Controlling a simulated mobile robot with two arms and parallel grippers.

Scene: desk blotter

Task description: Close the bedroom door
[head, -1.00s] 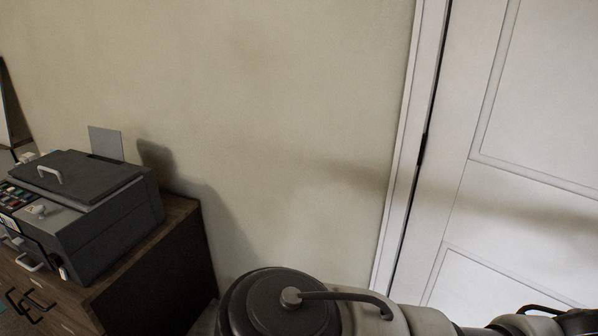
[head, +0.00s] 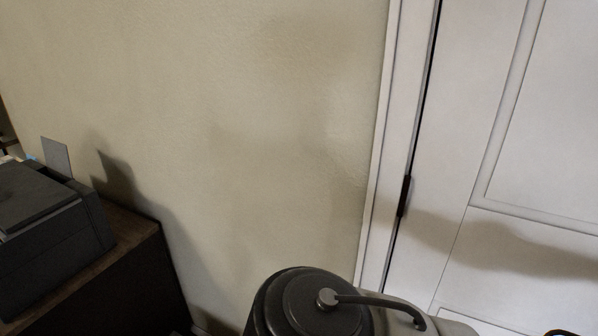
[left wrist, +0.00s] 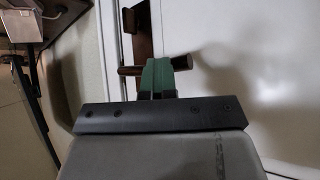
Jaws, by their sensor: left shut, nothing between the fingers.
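The white bedroom door (head: 470,150) fills the right of the head view, with a dark gap and a dark hinge (head: 405,195) along its left edge. Whether it is fully shut cannot be told. In the left wrist view the white door (left wrist: 240,60) is on the right. My left gripper (left wrist: 165,72) has green fingertips, shut and empty, in front of a dark brown strip (left wrist: 142,28). Dark rod-like pieces, perhaps a handle (left wrist: 181,60), show on both sides of the fingertips; contact cannot be told. My right gripper is not in view.
A pale wall (head: 230,120) and white door frame (head: 384,150) stand left of the door. A dark grey printer (head: 50,225) sits on a brown cabinet (head: 125,285) at the left. My arm covers the bottom middle of the head view.

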